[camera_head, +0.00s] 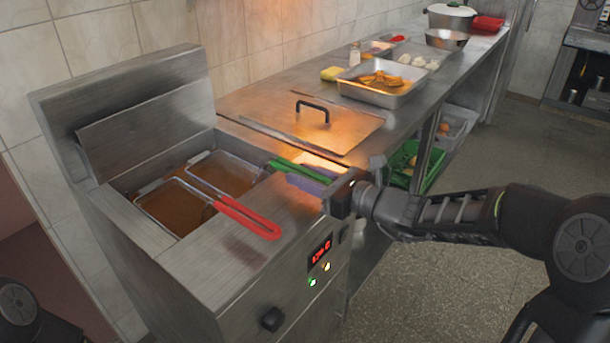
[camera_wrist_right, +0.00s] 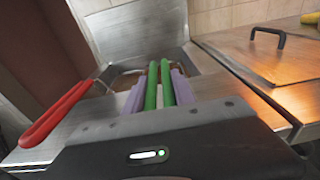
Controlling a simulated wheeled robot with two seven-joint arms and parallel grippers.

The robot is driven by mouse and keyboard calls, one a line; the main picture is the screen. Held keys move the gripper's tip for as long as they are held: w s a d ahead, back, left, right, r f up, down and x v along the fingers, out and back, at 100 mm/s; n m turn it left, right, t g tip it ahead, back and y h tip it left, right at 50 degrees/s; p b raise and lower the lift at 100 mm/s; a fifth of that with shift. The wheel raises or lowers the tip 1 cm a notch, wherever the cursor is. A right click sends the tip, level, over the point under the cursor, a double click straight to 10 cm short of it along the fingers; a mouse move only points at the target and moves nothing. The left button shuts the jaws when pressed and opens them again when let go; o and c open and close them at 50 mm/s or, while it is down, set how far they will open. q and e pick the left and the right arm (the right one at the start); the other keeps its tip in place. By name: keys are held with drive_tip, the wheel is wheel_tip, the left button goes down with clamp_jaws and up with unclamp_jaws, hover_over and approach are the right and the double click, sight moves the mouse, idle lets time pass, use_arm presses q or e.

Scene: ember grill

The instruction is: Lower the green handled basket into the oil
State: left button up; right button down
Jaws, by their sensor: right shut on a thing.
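The green handled basket (camera_head: 226,171) sits in the right part of the fryer (camera_head: 165,262), with brown oil around and inside it. Its green handle (camera_head: 290,166) reaches right over the fryer's edge. My right gripper (camera_head: 310,183) is shut on that handle; in the right wrist view the green handle (camera_wrist_right: 158,88) lies between the two purple fingers. A second basket with a red handle (camera_head: 247,218) sits beside it on the left. How deep the green basket sits in the oil is hard to tell. My left gripper is out of view.
A steel lid with a black handle (camera_head: 312,108) lies on the counter beside the fryer. Farther back are a tray of fried food (camera_head: 382,96), a yellow sponge (camera_head: 331,73) and bowls. The fryer's raised back panel (camera_head: 140,128) stands behind the baskets.

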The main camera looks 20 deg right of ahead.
drive_tip(key=shift+f, duration=0.2)
drive_tip(key=c, duration=0.9)
unclamp_jaws()
drive_tip(key=shift+c, duration=0.2)
drive_tip(key=shift+f, duration=0.1)
drive_tip(key=shift+s+d, duration=0.1)
drive_tip(key=v, duration=0.7)
drive_tip(key=shift+s, duration=0.25)
drive_tip(key=shift+d, duration=0.15)
